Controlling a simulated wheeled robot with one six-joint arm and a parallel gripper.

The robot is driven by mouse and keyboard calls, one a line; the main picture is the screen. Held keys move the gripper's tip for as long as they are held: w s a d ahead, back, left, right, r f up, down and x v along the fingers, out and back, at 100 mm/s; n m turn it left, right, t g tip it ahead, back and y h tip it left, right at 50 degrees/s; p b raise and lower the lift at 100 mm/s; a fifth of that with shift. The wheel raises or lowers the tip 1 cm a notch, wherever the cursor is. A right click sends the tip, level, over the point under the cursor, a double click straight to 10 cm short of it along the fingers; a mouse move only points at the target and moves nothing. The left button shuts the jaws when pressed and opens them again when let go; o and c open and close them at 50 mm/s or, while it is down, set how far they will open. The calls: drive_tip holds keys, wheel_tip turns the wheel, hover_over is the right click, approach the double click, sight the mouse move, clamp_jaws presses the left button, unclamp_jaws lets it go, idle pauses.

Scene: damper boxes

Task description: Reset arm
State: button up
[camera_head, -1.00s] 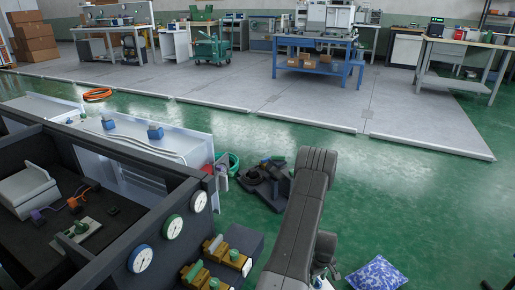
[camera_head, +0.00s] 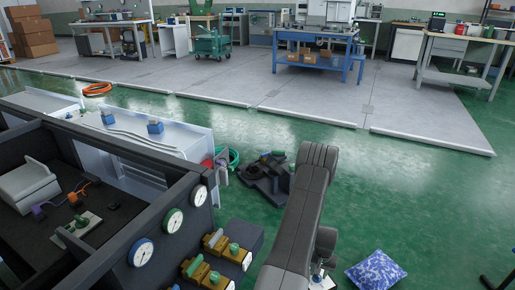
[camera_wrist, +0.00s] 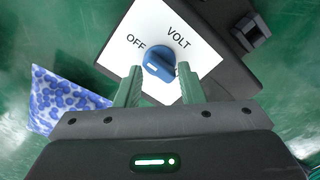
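My arm (camera_head: 305,215) rises in the lower middle of the head view, bent at the elbow, and its lower part hangs down towards the floor. My gripper (camera_wrist: 158,85) shows in the wrist view with its two green fingers apart. A blue rotary knob (camera_wrist: 158,66) on a white plate (camera_wrist: 205,50) marked OFF and VOLT appears between and beyond the fingertips. I cannot tell whether the fingers touch the knob. In the head view the gripper is hidden behind the arm and the lower edge.
A blue patterned cushion (camera_head: 376,271) lies on the green floor at right; it also shows in the wrist view (camera_wrist: 62,100). A dark box with gauges (camera_head: 172,222) and yellow valves (camera_head: 228,250) fills the left. Dark parts (camera_head: 270,175) lie mid-floor. Open floor lies at right.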

drive_tip(key=m, duration=0.6)
drive_tip(key=shift+s+d, duration=0.1)
drive_tip(key=shift+d, duration=0.05)
drive_tip(key=m, duration=0.5)
drive_tip(key=shift+s, duration=0.1)
drive_tip(key=shift+r, duration=0.1)
idle(0.4)
